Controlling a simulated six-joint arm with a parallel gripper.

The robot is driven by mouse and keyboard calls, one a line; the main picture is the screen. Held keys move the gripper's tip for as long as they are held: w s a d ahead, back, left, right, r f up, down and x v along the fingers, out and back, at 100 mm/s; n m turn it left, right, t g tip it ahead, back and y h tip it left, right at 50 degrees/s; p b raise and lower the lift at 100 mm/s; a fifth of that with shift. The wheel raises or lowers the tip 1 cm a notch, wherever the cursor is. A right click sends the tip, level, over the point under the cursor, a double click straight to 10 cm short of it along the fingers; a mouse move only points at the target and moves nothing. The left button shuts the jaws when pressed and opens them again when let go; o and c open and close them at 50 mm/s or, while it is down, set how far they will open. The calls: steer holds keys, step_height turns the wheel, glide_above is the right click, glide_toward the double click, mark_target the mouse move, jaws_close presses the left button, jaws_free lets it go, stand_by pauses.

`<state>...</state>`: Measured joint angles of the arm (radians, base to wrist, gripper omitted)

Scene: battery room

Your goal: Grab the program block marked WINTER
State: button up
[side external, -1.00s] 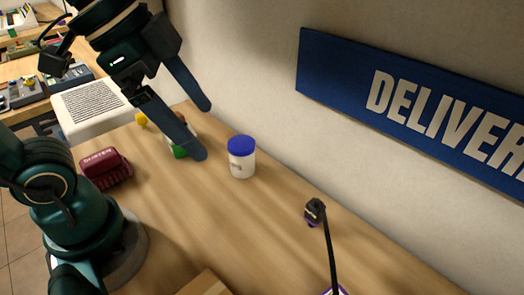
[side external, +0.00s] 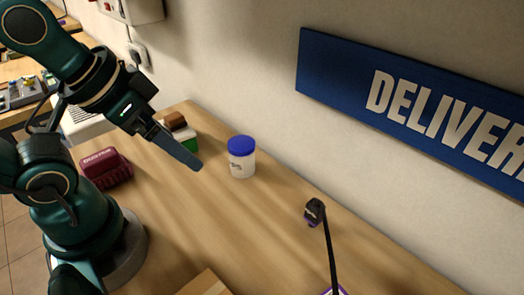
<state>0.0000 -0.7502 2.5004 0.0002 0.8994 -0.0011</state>
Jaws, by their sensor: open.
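A maroon block (side external: 106,168) with pale lettering on its upper edge lies on the wooden table at the left; I cannot read the lettering surely. A small group with a brown block (side external: 176,119), a white piece and a green block (side external: 190,145) stands near the wall, partly hidden behind my gripper; no marking on it is readable. My gripper (side external: 197,167) is open and empty, pointing down to the right above the table, in front of the group and left of the jar. Its fingers overlap in this view.
A white jar with a blue lid (side external: 241,157) stands right of my gripper. A small dark device (side external: 315,212) with a black cable sits farther right. A cardboard-coloured box (side external: 205,284) shows at the bottom edge. The table's middle is clear.

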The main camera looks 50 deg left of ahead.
steer(key=w+d+r+n+g+h, duration=0.1)
steer(key=w+d+r+n+g, duration=0.1)
steer(key=w+d+r, duration=0.55)
steer(key=m+g, duration=0.3)
glide_above(329, 291)
steer(key=w, duration=0.2)
step_height(329, 291, down, 14)
steer(key=r, duration=0.1)
steer(key=shift+m+g+y, duration=0.3)
steer(key=shift+m+y, duration=0.2)
steer(key=s+f, duration=0.1)
steer(key=s+d+f, duration=0.1)
steer(key=f, duration=0.1)
steer(key=s+f, duration=0.1)
steer(key=shift+s+d+f, duration=0.2)
steer(key=shift+d+f, duration=0.1)
steer(key=shift+f, duration=2.45)
